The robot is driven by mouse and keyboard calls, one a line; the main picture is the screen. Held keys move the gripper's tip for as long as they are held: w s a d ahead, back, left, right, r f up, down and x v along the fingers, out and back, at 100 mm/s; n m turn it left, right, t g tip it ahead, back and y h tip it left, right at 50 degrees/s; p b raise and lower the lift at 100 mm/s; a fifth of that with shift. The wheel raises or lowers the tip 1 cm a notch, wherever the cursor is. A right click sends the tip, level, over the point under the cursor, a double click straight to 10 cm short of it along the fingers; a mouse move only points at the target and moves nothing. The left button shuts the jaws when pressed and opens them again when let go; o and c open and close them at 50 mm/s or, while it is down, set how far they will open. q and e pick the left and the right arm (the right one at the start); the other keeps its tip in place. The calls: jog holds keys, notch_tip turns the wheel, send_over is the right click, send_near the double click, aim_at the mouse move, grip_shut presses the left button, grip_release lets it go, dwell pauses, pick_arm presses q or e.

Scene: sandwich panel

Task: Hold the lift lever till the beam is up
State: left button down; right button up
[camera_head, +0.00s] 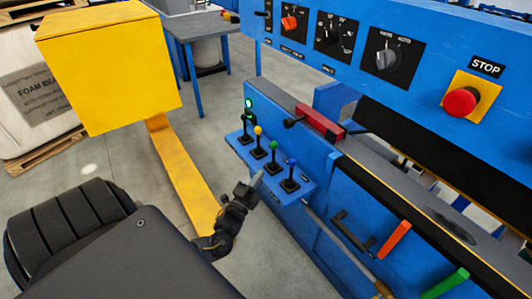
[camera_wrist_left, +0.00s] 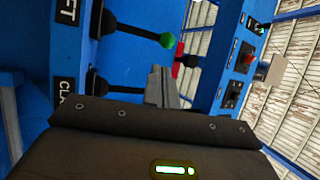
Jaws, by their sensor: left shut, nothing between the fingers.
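A blue ledge (camera_head: 241,146) on the machine's side carries a row of upright levers. The lever with the green knob (camera_head: 272,146) stands beside a label ending in "FT" in the left wrist view, where its green knob (camera_wrist_left: 167,40) also shows. A lever with a blue knob (camera_head: 291,162) is at the near end, and one with a yellow knob (camera_head: 258,130) is farther along. My left gripper (camera_head: 258,180) is shut and empty, in front of the near levers and apart from the green knob. I cannot pick out the beam. My right gripper is out of view.
Above the ledge is a blue control panel with a red stop button (camera_head: 460,102) and rotary knobs (camera_head: 385,58). A yellow box (camera_head: 110,75) stands at left. Orange (camera_head: 394,239) and green (camera_head: 446,284) handles are at lower right.

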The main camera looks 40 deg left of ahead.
pick_arm(q)
jog(key=v, duration=0.2)
jog(key=shift+s, duration=0.35)
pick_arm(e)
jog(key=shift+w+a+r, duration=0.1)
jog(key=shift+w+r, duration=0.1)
pick_arm(q)
jog(key=shift+d+f, duration=0.1)
